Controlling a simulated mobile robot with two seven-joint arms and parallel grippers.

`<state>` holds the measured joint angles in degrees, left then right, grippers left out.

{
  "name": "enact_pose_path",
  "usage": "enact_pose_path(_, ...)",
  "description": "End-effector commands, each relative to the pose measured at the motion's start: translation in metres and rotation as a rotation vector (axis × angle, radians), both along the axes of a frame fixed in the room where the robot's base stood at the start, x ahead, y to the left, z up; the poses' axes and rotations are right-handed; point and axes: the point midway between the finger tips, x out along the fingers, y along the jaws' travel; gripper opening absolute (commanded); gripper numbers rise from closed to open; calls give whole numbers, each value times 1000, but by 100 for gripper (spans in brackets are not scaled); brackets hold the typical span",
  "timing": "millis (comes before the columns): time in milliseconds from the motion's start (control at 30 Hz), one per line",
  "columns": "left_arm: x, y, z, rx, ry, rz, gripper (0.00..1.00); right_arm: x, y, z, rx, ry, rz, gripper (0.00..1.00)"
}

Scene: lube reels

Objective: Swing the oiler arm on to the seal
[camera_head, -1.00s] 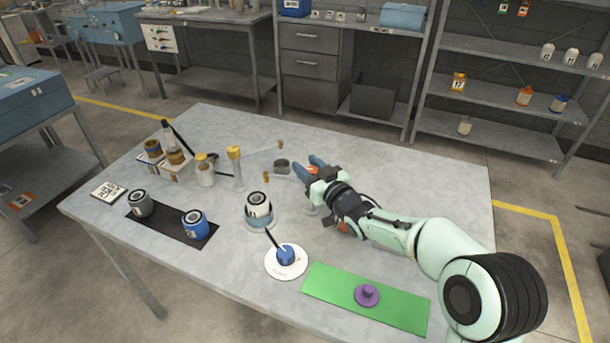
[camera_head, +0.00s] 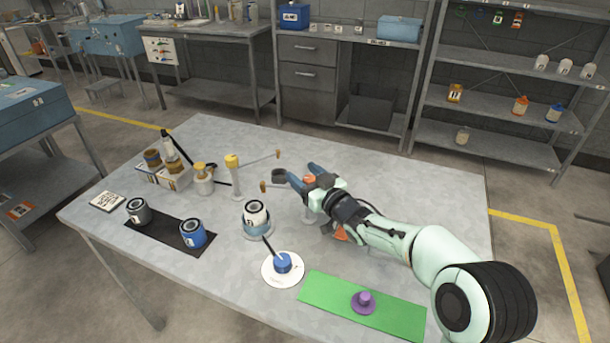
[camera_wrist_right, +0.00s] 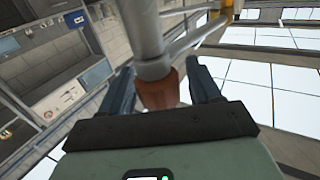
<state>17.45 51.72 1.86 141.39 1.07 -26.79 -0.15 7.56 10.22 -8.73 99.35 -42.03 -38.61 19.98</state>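A post with an orange cap (camera_head: 309,179) stands at the table's right half. A thin arm runs left from it to a brown tip (camera_head: 264,186). My right gripper (camera_head: 302,174) is at this post, fingers apart; in the right wrist view the orange-brown cap (camera_wrist_right: 158,90) lies between the fingers, with gaps beside it. A second post with a yellow cap (camera_head: 232,161) has a thin arm ending in a brown tip (camera_head: 277,154). A dark grey round piece (camera_head: 279,175) is just left of my fingers. I cannot tell which piece is the seal. My left gripper is not in view.
Left are a box of bottles (camera_head: 165,178), a black mat (camera_head: 178,236) with two cans, and a can (camera_head: 256,214). In front are a white disc (camera_head: 274,277) with a blue pot and a green strip (camera_head: 330,302) with a purple knob. The table's back right is clear.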

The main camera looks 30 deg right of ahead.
Motion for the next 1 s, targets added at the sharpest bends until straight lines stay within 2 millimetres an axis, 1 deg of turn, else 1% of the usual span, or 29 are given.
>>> enact_pose_path(133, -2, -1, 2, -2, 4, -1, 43, 0, 0, 5, -1, -1, 1, 63)
enact_pose_path(267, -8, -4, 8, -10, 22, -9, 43, 0, 0, 24, -3, -3, 1, 63)
enact_pose_path(433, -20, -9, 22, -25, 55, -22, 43, 0, 0, 66, -2, -6, 0, 63)
enact_pose_path(800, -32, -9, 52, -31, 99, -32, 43, 0, 0, 157, -1, -4, 0, 63)
enact_pose_path(900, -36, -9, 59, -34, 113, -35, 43, 0, 0, 176, -2, -4, -1, 63)
enact_pose_path(1000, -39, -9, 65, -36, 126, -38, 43, 0, 0, 190, -1, -2, 0, 63)
